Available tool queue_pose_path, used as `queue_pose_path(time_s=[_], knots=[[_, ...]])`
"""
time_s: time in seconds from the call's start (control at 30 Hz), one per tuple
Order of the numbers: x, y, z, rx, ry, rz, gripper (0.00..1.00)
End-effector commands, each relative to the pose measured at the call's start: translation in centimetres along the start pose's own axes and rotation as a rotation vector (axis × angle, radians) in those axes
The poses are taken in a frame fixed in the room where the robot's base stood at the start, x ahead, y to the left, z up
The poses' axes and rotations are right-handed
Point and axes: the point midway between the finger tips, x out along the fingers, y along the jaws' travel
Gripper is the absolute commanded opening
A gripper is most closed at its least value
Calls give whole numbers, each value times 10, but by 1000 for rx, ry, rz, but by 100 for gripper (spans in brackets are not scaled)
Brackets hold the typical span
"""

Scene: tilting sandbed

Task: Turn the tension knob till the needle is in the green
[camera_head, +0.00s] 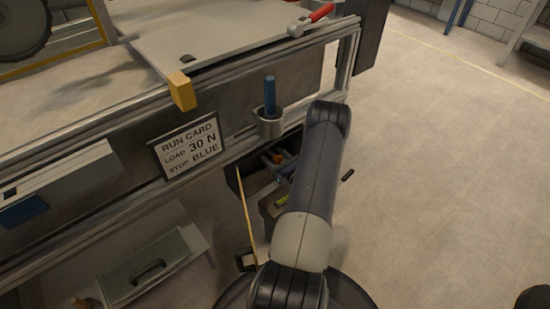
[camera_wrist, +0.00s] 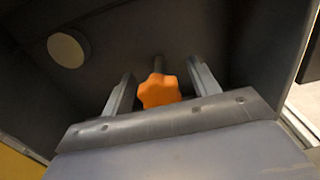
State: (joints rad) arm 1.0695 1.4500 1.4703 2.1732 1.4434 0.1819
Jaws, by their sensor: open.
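An orange lobed knob (camera_wrist: 159,90) on a dark shaft shows in the middle of the wrist view. My gripper (camera_wrist: 160,88) is open, with one finger on each side of the knob and a visible gap on both sides. I cannot tell how deep the knob sits between the fingers. A pale round disc (camera_wrist: 66,50) is on the dark surface at the upper left of the wrist view; no markings show on it. No needle or green zone shows in either view. In the head view my arm hides the gripper and the knob.
A run card (camera_head: 188,147) reading load 30 N, stop blue hangs on the bench's front rail. A blue-handled tool stands in a grey holder (camera_head: 270,124). A red-handled hammer (camera_head: 311,20) lies on the bench top. A yellow block (camera_head: 182,91) juts out.

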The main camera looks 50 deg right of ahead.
Motion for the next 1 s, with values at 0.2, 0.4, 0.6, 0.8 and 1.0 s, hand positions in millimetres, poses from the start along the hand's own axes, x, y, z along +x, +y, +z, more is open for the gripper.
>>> queue_pose_path(time_s=[0.2, 0.4, 0.6, 0.8, 1.0], knots=[[0, 0, 0, 0, 0, 0, 57], [0, 0, 0, 0, 0, 0, 41], [0, 0, 0, 0, -1, 0, 25], [0, 0, 0, -1, -1, 0, 13], [0, 0, -1, -26, -1, 1, 13]])
